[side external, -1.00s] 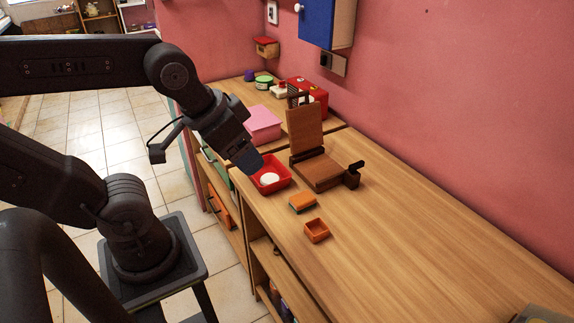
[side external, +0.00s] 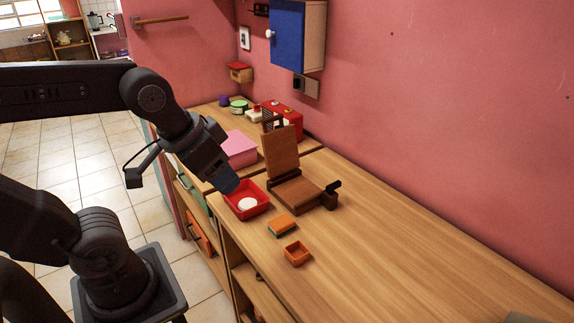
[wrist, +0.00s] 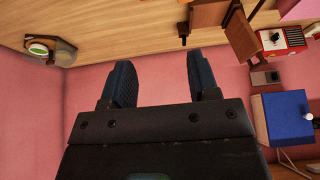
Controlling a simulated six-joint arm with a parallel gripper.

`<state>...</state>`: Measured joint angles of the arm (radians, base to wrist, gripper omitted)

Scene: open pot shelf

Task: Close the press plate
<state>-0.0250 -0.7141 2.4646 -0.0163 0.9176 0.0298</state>
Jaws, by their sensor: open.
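The wooden press stands on the bench in the side external view, with its brown base (side external: 297,193) flat and its press plate (side external: 281,153) raised nearly upright at the back. A black handle (side external: 333,186) sticks out at the base's right side. My gripper (side external: 231,187) is left of the press, above the edge of a red tray, apart from the plate. In the wrist view, my gripper (wrist: 158,76) has its two fingers wide apart with nothing between them. Brown parts of the press (wrist: 240,33) show at the top right there, partly cut off.
The red tray (side external: 262,211) holds a white round thing (side external: 247,204). An orange-topped block (side external: 281,224) and a small orange box (side external: 297,253) lie in front of the press. A pink box (side external: 239,148) stands behind the tray.

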